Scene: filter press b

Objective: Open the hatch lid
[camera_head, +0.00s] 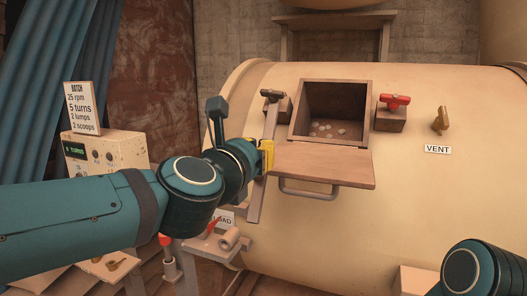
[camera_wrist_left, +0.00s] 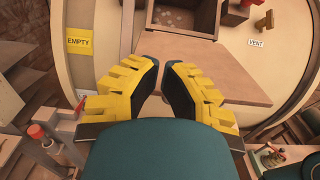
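The hatch lid (camera_head: 325,165) is a flat tan-brown panel with a grey bar handle (camera_head: 309,193) at its front edge. It is swung down and out in front of the square hatch opening (camera_head: 336,108), so the opening is uncovered and pale lumps show inside. My left gripper (camera_head: 266,157) is at the lid's left edge in the head view; contact is unclear. In the left wrist view, its yellow fingers (camera_wrist_left: 160,65) are partly apart over the lid (camera_wrist_left: 205,72), with nothing between them. My right gripper is out of view.
A black-handled latch (camera_head: 272,95) and a red-handled latch (camera_head: 394,102) flank the opening on the cream drum (camera_head: 450,190). A brown vent knob (camera_head: 440,120) is farther right. A control box (camera_head: 105,150) and small stand are at left.

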